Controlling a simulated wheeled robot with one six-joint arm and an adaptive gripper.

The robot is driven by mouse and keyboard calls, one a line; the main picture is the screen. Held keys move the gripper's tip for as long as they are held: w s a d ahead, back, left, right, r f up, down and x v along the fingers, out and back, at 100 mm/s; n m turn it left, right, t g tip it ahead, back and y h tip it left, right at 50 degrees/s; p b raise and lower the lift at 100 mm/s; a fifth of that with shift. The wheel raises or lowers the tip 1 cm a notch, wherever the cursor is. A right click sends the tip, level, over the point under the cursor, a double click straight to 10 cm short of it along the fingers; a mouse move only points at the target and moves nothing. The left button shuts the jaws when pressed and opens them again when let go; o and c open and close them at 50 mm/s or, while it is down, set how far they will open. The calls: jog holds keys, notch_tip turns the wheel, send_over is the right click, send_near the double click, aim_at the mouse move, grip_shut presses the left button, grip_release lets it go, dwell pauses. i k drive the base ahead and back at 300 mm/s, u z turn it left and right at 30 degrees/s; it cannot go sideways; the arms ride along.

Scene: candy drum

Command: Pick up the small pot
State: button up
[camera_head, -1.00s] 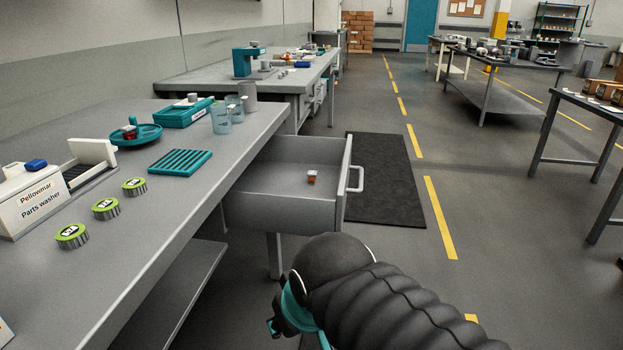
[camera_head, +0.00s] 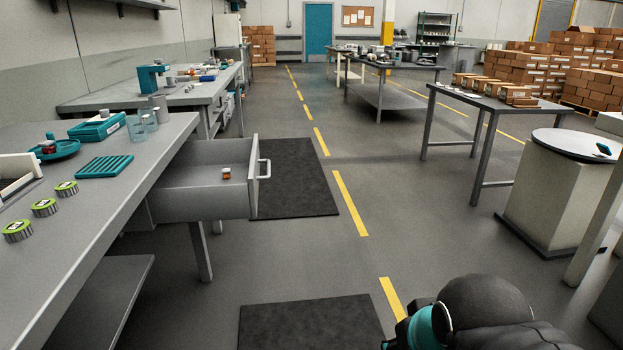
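No thing here is clearly marked as the small pot. A small red-and-white item (camera_head: 226,173) sits inside the open drawer (camera_head: 205,205); it is too small to tell whether it is a pot. Several low round tins with green tops stand on the left bench, one of them near the front (camera_head: 18,231). A grey cylinder (camera_head: 159,108) and clear cups (camera_head: 148,120) stand at the bench's far right corner. My gripper (camera_head: 408,335) is at the bottom edge, right of centre, over the floor, far from all of these. Its fingers are mostly hidden.
The drawer juts out from the left bench (camera_head: 150,165). A teal rack (camera_head: 104,167), teal tray (camera_head: 97,129) and teal dish (camera_head: 60,150) lie on that bench. Dark mats (camera_head: 295,180) lie on open floor. A round-topped stand (camera_head: 577,145) and a table (camera_head: 500,102) are at right.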

aim_at(226, 173)
jog(key=u, duration=1.5)
jog(key=k, duration=0.1)
jog(key=z, duration=2.25)
jog(key=i, duration=1.05)
jog(key=u, duration=1.35)
jog(key=i, duration=0.7)
jog(key=u, duration=0.75)
